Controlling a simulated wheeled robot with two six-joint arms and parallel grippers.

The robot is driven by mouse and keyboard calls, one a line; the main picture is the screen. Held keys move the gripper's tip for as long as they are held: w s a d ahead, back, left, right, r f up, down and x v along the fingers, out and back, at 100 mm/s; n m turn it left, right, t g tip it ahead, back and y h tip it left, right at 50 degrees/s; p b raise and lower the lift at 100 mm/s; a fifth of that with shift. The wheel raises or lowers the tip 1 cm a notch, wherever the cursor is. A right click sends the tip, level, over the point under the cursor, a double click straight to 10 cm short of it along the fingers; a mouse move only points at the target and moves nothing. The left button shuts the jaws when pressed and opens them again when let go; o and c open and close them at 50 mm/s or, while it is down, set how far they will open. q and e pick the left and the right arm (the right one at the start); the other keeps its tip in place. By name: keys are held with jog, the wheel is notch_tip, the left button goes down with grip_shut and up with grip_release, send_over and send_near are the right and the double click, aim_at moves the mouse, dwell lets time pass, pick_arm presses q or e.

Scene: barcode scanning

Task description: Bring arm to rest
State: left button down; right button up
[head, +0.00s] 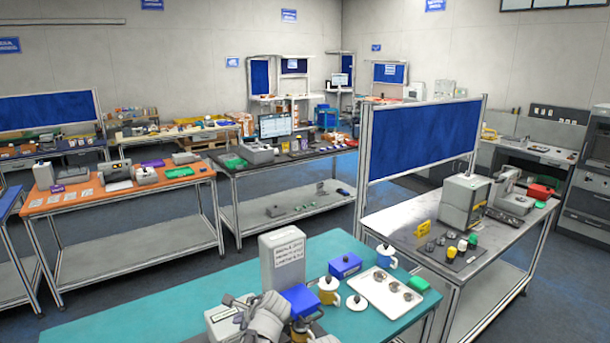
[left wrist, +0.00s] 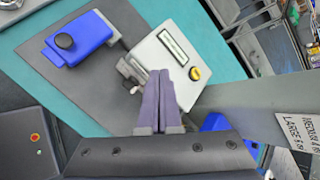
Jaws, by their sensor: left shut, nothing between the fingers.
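My left gripper is shut and empty. Its two purple-grey fingers (left wrist: 159,80) lie together in the left wrist view, in front of a pale grey device (left wrist: 175,55) with a display slot and a yellow button. In that view a blue box with a black knob (left wrist: 80,42) lies to the left of the device on a dark mat. In the head view my left arm's grey end is at the bottom, over the teal table (head: 190,320), and its fingertips are hard to make out. I do not see my right gripper.
A blue partition (head: 420,138) stands behind.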

pick_arm(q)
jog(key=s+d+f+n+g+h+b, duration=0.1)
jog(key=s+d+f+n+g+b, duration=0.1)
jog(key=s, duration=0.6)
jog(key=s+d+f+n+g+h+b, duration=0.2)
jog(key=s+d+f+n+b, duration=0.2)
jog(key=s+d+f+n, duration=0.2)
jog(key=s+d+f+n+g+h+b, duration=0.2)
jog(key=s+f+n, duration=0.4)
jog(key=s, duration=0.4)
jog(key=shift+d+f+g+b, duration=0.3)
jog(key=shift+d+f+b, duration=0.2)
jog(key=shift+d+f, duration=0.45)
pick_arm(e)
notch_tip(320, 180, down, 9)
jog(key=shift+s, duration=0.25)
